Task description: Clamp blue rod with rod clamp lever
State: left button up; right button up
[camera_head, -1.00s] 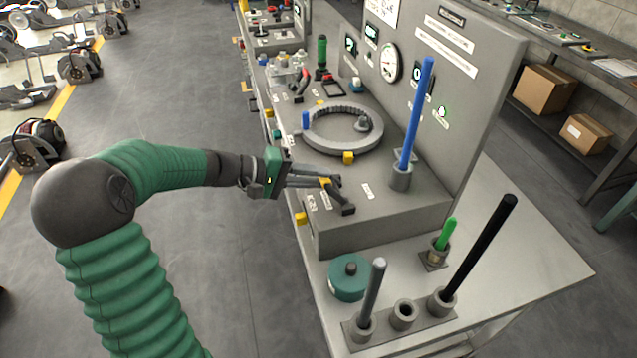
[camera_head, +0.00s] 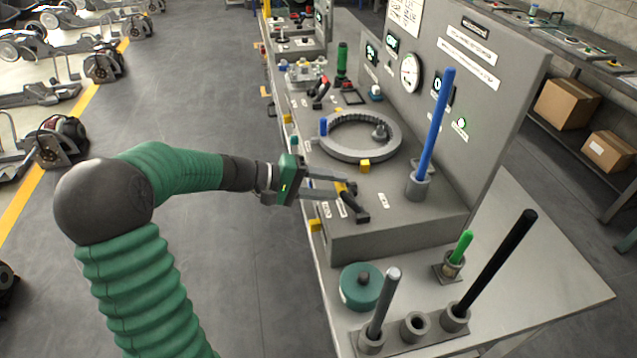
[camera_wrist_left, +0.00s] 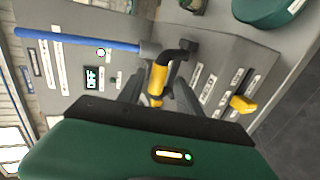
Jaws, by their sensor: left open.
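The long blue rod (camera_head: 437,122) stands nearly upright, leaning slightly, in a grey socket (camera_head: 418,187) on the grey bench block. In the left wrist view the blue rod (camera_wrist_left: 75,38) runs in from the left to its grey socket. The clamp lever, black with a yellow band (camera_head: 355,205), sits on the block left of the socket. It also shows in the left wrist view, its yellow part (camera_wrist_left: 157,80) lying between my fingers. My left gripper (camera_head: 342,194) is open at the lever, its fingers on either side. Whether they touch it I cannot tell. My right gripper is not in view.
A grey ring (camera_head: 362,153) with a short blue peg lies behind the lever. Yellow blocks (camera_head: 364,166) sit near it. In front stand a teal round pot (camera_head: 361,300), a green rod (camera_head: 459,249), a black rod (camera_head: 497,262) and a grey rod (camera_head: 385,303).

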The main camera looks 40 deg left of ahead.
pick_arm(q)
jog(key=p+v, duration=0.1)
jog(key=v, duration=1.5)
jog(key=shift+s+a, duration=0.2)
jog(key=shift+a, duration=0.05)
jog(key=shift+r, duration=0.1)
jog(key=s+d+f+m+g+y+p, duration=0.1)
jog(key=d+f+m+g+y+p, duration=0.1)
jog(key=d, duration=0.5)
jog(key=s+d+f+m+g+y+p, duration=0.2)
jog(key=d+f+m+g+y, duration=0.1)
jog(key=d+f, duration=0.4)
jog(key=s+d+f+m+g+y+p, duration=0.2)
jog(key=d+f+m+y+p, duration=0.1)
jog(key=d, duration=0.6)
jog(key=shift+f+m+g+y, duration=0.4)
jog(key=shift+f+m+y, duration=0.3)
jog(key=shift+f+m, duration=0.1)
jog(key=shift+d, duration=0.15)
